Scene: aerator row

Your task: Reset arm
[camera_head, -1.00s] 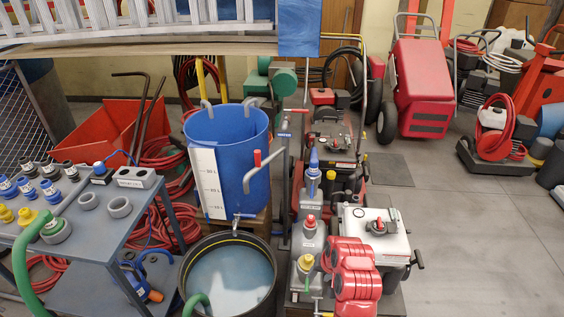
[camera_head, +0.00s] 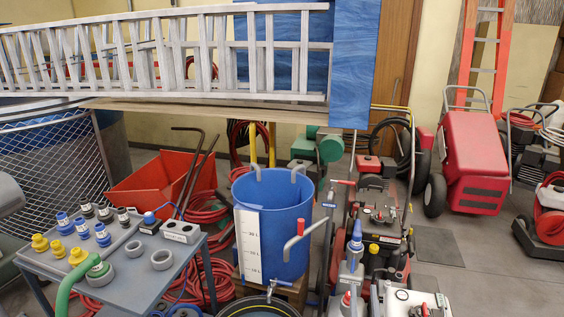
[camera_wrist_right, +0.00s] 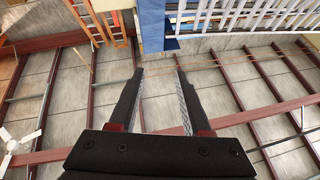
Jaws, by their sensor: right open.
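My right gripper (camera_wrist_right: 160,75) shows in the right wrist view, with its two dark fingers apart and nothing between them. Behind the fingers are a ceiling-like surface with dark red beams, a white ladder and a blue panel. I cannot make out either gripper in the head view. My left gripper is in neither view now.
A grey table (camera_head: 130,277) with blue and yellow fittings stands at left. A blue bucket (camera_head: 272,215) stands centre, with machines (camera_head: 375,215) to its right. A silver ladder (camera_head: 160,50) lies across the top.

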